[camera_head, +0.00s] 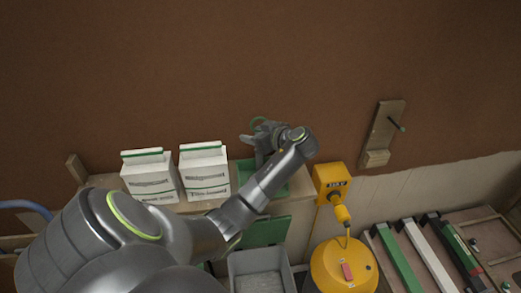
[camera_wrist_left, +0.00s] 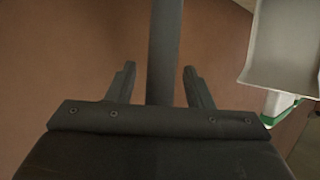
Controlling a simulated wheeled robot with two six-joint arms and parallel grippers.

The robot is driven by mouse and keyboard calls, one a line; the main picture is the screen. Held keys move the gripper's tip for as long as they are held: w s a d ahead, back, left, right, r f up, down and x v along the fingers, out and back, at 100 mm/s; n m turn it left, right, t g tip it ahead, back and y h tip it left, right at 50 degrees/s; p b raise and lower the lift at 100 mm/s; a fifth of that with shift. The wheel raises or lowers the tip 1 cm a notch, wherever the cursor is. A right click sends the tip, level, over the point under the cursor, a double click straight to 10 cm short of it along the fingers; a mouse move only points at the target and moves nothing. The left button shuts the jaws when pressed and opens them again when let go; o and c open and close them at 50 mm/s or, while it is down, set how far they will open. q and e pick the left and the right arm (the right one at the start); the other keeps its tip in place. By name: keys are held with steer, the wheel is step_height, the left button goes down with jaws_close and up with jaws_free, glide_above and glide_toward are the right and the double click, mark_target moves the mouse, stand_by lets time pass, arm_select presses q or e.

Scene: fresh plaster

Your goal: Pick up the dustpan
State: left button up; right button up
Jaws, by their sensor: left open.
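The dustpan (camera_head: 245,172) appears to be the green piece standing on the ledge against the brown wall, right of two white cartons. A small green loop shows above it, and my left arm covers much of it. My left gripper (camera_head: 257,143) is at its upper part, below the loop, with the fingers apart. In the left wrist view a dark upright bar (camera_wrist_left: 164,50), seemingly its handle, lies in line with the gap between the open fingers (camera_wrist_left: 159,85); I see no contact. My right gripper is not in view.
Two white cartons (camera_head: 205,172) with green trim stand on the ledge close left of the gripper. A wooden plate with a peg (camera_head: 383,132) is on the wall at right. Below are a yellow machine (camera_head: 342,268), a grey bin (camera_head: 258,285) and several long tools (camera_head: 428,255).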

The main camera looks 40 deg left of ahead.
arm_select(q)
steer(key=shift+d, duration=0.1)
steer(key=shift+c, duration=0.5)
jaws_close()
